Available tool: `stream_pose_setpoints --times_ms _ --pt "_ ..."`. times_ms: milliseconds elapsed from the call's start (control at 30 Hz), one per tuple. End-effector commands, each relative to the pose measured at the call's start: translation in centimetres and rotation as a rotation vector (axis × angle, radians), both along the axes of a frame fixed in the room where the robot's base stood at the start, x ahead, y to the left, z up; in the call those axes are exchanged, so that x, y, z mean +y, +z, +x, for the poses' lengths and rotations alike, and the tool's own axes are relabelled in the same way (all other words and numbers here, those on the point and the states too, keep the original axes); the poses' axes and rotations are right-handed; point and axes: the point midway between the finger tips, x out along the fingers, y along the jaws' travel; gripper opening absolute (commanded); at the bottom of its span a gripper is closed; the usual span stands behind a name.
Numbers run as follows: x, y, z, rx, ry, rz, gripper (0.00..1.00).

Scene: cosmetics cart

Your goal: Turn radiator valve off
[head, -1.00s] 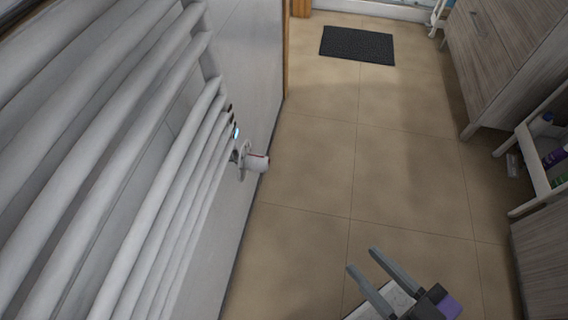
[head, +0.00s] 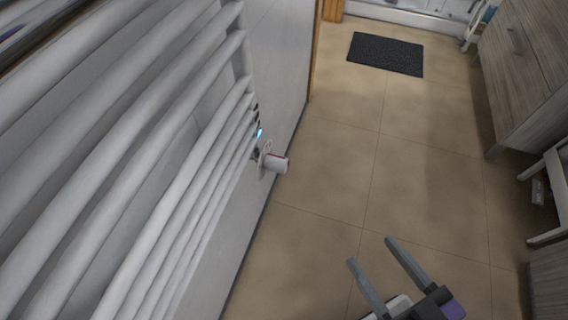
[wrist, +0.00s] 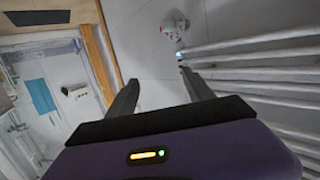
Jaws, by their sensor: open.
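The radiator valve (head: 276,163) is a small white knob with a thin red mark, sticking out sideways at the low end of the white radiator (head: 150,150). A small blue light (head: 259,133) glows beside it. My gripper (head: 370,262) is open and empty, above the floor to the right of the valve and nearer to me, clearly apart from it. In the wrist view a pale round fitting (wrist: 174,22), which looks like the valve, lies beyond the fingertips near the top edge, close to the blue light. Its details are blurred there.
The wall (head: 275,70) runs along the left behind the radiator. The tiled floor (head: 340,160) is clear up to a dark mat (head: 385,54). A wooden cabinet (head: 525,75) and a pale stand (head: 553,190) line the right side.

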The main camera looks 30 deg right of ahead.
Motion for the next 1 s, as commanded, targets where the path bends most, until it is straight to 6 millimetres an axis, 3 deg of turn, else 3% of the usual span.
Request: stream_pose_setpoints --times_ms 133,267,467,600,800,900,1000 --pt "-2.9 -1.3 4.2 -0.067 -0.063 0.022 0.61" --pt "-6.2 -4.9 7.8 -0.045 -0.145 0.157 0.61" --pt "-11.0 -11.5 13.3 0.035 -0.288 0.515 0.61" --pt "-13.3 -15.7 17.4 0.103 -0.379 0.859 0.61" --pt "-13.6 -19.5 23.7 0.229 -0.455 1.475 0.61" --pt "-12.3 -19.5 26.8 0.325 -0.449 1.83 0.61" --pt "-10.2 -18.1 29.3 0.471 -0.404 2.201 0.61"
